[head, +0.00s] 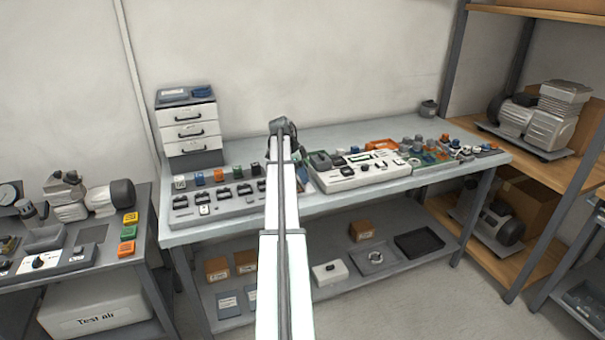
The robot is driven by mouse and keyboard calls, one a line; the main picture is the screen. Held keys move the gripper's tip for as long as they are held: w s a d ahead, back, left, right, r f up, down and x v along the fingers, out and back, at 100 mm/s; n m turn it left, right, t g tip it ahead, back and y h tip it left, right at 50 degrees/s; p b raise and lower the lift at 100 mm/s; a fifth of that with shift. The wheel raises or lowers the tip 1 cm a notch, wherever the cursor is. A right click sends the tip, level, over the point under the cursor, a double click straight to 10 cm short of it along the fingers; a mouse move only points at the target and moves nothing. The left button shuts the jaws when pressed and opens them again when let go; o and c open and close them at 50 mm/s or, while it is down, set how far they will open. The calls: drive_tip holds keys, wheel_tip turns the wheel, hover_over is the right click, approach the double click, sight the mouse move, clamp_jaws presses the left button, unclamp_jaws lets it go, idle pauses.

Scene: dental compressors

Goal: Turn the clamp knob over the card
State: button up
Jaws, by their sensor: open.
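A white tester unit (345,184) lies on the middle bench, just right of my arm. Its top carries small dark and light parts and a long dark-green strip. They are too small for me to tell which is the clamp knob or the card. My gripper (284,127) is at the dark far end of my arm, over the bench and left of the white unit. It is open. Its fingertips are hidden or too small to make out, and it appears apart from the unit's top.
A grey rack (217,207) with several colored blocks lies left of my arm. A drawer unit (190,132) stands behind it. Orange, blue and green small parts (430,150) crowd the bench's right side. A wooden shelf (520,150) with compressors stands at right. A back strip of bench is clear.

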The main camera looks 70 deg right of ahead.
clamp_jaws()
idle(0.4)
drive_tip(key=shift+a+n, duration=0.1)
drive_tip(key=shift+n, duration=0.2)
drive_tip(key=n+t+h, duration=0.1)
drive_tip(key=n, duration=0.2)
drive_tip(key=shift+s+a, duration=0.15)
drive_tip(key=n+t, duration=0.1)
drive_tip(key=n, duration=0.2)
drive_tip(key=n+h, duration=0.1)
drive_tip(key=n, duration=0.2)
drive_tip(key=shift+s+t, duration=0.2)
drive_tip(key=shift+t, duration=0.2)
drive_tip(key=n+t, duration=0.1)
drive_tip(key=n, duration=0.3)
drive_tip(key=shift+s+t, duration=0.15)
drive_tip(key=shift+t, duration=0.25)
drive_tip(key=shift+s+n+t, duration=0.1)
drive_tip(key=shift+n+t, duration=0.6)
drive_tip(key=shift+n, duration=1.4)
